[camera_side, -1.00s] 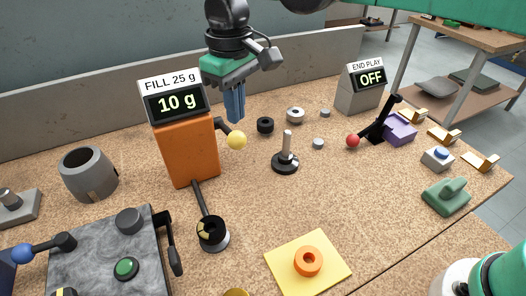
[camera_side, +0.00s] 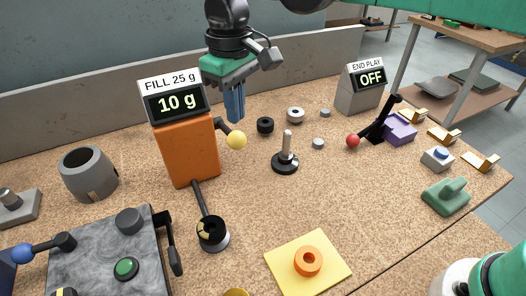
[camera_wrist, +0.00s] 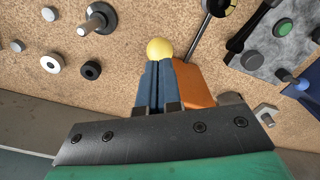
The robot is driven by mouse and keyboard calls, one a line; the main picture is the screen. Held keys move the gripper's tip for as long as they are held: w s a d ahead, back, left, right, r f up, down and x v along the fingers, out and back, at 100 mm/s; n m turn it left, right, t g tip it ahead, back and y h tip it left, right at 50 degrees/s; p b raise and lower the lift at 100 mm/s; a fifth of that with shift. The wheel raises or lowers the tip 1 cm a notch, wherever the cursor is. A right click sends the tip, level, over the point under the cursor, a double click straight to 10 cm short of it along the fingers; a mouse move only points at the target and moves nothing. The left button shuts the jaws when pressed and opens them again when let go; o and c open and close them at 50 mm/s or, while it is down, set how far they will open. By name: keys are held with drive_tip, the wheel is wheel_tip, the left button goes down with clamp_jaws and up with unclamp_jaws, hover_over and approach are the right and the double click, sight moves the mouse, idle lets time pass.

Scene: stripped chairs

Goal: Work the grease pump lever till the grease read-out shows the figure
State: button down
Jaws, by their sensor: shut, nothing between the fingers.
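The orange grease pump (camera_side: 188,150) stands on the bench, left of centre in the side view. Its label reads "FILL 25 g" and its read-out (camera_side: 177,103) shows "10 g". A dark lever with a yellow ball knob (camera_side: 237,140) sticks out from its right side. My gripper (camera_side: 236,121) points down with its blue fingers shut and empty, just above the knob in the side view. In the wrist view the fingertips (camera_wrist: 160,64) overlap the edge of the yellow knob (camera_wrist: 159,47). I cannot tell whether they touch it. The orange pump body (camera_wrist: 194,84) shows beside the fingers.
A black-based post (camera_side: 286,160) and several small rings stand right of the knob. A grey cup (camera_side: 88,173) stands left.

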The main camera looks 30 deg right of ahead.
drive_tip(key=shift+f, duration=0.15)
drive_tip(key=shift+f, duration=4.35)
drive_tip(key=shift+r, duration=6.05)
drive_tip(key=shift+d+r, duration=0.15)
drive_tip(key=shift+d, duration=0.25)
drive_tip(key=s+d+m+t+y, duration=0.1)
drive_tip(key=s+d+m+t, duration=0.2)
drive_tip(key=d, duration=0.9)
drive_tip(key=s+d+f+m+t+h, duration=0.1)
drive_tip(key=s+d+f+m+t, duration=0.2)
drive_tip(key=s+d+f, duration=0.3)
drive_tip(key=shift+s+d+f+t, duration=0.35)
drive_tip(key=shift+s+d+t, duration=0.25)
drive_tip(key=shift+s+d, duration=0.35)
